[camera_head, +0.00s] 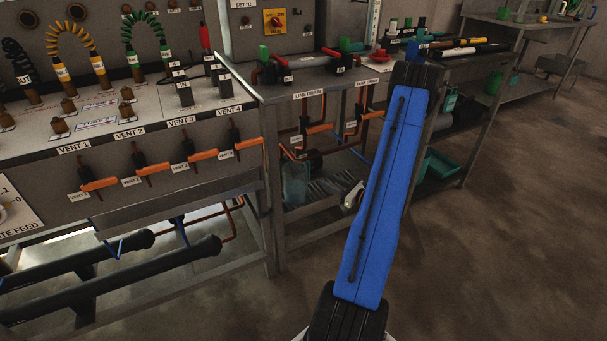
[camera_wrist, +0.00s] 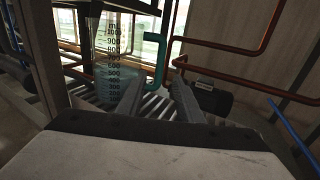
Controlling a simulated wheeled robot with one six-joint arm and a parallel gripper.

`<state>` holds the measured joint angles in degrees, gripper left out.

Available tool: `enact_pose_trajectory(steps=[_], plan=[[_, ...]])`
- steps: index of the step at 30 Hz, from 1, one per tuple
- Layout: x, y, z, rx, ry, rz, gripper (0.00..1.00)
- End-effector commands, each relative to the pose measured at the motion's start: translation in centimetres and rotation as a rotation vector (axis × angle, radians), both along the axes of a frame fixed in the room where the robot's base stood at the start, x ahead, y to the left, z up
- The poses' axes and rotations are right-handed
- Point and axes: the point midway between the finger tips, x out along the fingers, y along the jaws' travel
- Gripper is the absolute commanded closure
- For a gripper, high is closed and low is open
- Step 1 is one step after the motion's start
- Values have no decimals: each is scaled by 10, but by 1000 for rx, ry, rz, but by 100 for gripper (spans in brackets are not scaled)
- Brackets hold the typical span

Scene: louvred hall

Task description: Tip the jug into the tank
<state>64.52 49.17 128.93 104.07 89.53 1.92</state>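A clear measuring jug (camera_wrist: 108,62) with black ml marks and a teal handle (camera_wrist: 160,62) stands upright in the wrist view, upper left of centre. In the head view, a pale translucent vessel (camera_head: 295,183) on the bench's lower shelf looks like the same jug. My gripper (camera_wrist: 157,90) is open and empty, its two dark fingers apart. The lower part of the handle shows between and just beyond the fingertips; I cannot tell the exact gap. I cannot make out a tank in either view.
Copper pipes (camera_wrist: 225,46) run behind and above the jug, and a dark cylinder (camera_wrist: 213,98) lies to its right. A bench leg (camera_head: 268,220) stands left of the shelf. A teal bin (camera_head: 440,166) sits under the right bench. The floor (camera_head: 500,240) at right is clear.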

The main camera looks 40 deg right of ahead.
Motion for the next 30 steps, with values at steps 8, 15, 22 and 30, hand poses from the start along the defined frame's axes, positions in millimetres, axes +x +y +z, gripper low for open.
enact_pose_trajectory(steps=[8, 15, 22, 30], plan=[[23, 6, 1, -2, -1, 4, 67], [49, 11, 0, -2, -1, 3, 67], [74, 16, 0, -2, 0, 5, 67], [93, 20, 0, -2, 0, 4, 67]])
